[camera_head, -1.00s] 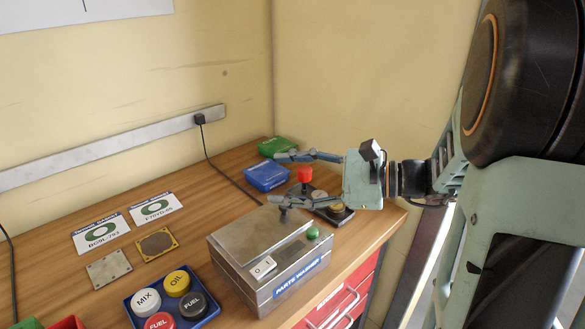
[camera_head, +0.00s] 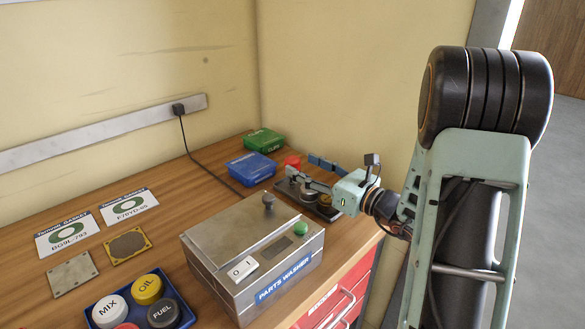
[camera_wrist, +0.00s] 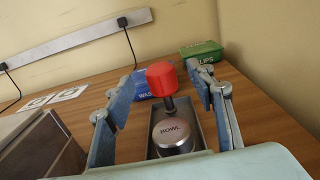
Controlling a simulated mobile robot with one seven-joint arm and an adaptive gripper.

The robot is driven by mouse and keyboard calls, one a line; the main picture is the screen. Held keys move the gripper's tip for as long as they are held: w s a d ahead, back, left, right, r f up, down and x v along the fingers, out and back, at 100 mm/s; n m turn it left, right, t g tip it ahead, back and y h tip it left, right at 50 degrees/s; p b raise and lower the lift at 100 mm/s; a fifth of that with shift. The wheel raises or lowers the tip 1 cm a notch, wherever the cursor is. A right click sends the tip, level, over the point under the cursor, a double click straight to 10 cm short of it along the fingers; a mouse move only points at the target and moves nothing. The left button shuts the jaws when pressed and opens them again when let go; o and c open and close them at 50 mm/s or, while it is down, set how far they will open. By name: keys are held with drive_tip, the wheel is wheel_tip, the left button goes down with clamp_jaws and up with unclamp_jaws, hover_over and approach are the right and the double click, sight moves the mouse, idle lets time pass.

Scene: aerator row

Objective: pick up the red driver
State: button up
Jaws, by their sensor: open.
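The red driver, with a red knob-like head (camera_wrist: 162,78) on a dark shaft, stands upright at the far end of a small tray (camera_wrist: 190,118). Its red top also shows in the head view (camera_head: 292,162), near the table's back right. My gripper (camera_wrist: 163,82) is open, with one finger on either side of the driver in the wrist view. In the head view my gripper (camera_head: 305,168) is low over the tray and partly hides the driver.
A silver BOWL cap (camera_wrist: 172,135) sits in front of the driver in the tray. Blue (camera_head: 251,168) and green (camera_head: 264,140) boxes lie behind. The metal parts washer (camera_head: 252,262) stands in front, with a knob (camera_head: 268,202) on top.

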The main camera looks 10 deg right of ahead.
sight(298, 164)
drive_tip(key=x, duration=0.4)
drive_tip(key=shift+w+a+f, duration=0.1)
drive_tip(key=shift+w+a, duration=0.2)
drive_tip(key=shift+c, duration=0.6)
clamp_jaws()
